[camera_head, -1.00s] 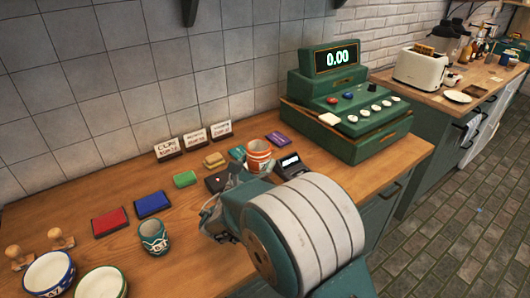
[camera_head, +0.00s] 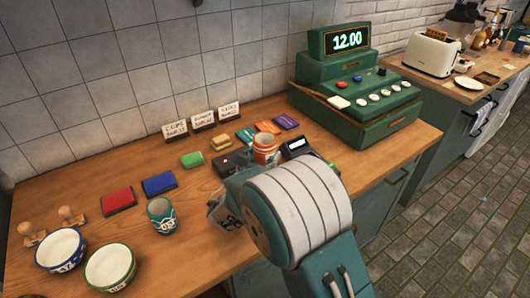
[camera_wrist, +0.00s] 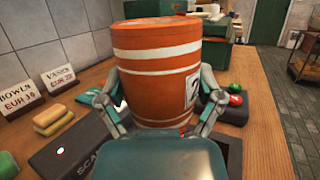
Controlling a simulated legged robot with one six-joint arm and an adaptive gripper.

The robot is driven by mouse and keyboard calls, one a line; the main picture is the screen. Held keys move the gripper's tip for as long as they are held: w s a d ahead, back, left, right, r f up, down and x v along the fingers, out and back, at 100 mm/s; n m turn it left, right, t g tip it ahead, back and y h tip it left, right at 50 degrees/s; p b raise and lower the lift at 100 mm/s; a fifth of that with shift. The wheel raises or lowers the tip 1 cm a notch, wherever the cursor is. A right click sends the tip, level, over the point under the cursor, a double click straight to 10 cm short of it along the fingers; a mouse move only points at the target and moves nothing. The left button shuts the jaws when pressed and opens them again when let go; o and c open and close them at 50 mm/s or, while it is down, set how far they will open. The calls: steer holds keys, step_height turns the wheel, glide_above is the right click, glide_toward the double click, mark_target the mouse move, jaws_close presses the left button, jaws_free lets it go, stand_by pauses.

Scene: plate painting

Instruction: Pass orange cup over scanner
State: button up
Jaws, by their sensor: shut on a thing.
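The orange cup (camera_head: 265,148) with white bands is upright in my gripper (camera_wrist: 158,108). In the wrist view the cup (camera_wrist: 156,62) fills the middle, with one finger on each side of it. My gripper is shut on the cup. The black scanner (camera_wrist: 75,145), with "SCA" lettering and a small red light, lies below and to the left of the cup in the wrist view. In the head view the scanner (camera_head: 227,163) is partly hidden by my gripper and arm. I cannot tell the exact height of the cup above it.
The green cash register (camera_head: 355,95) stands to the right and its display reads 12.00. A card terminal (camera_head: 296,145) is right of the cup. Price signs (camera_head: 203,119) stand along the wall. A teal cup (camera_head: 161,216), two bowls (camera_head: 110,267) and ink pads (camera_head: 118,200) are left.

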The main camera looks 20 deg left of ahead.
mark_target(260, 146)
steer(key=shift+r, duration=2.4)
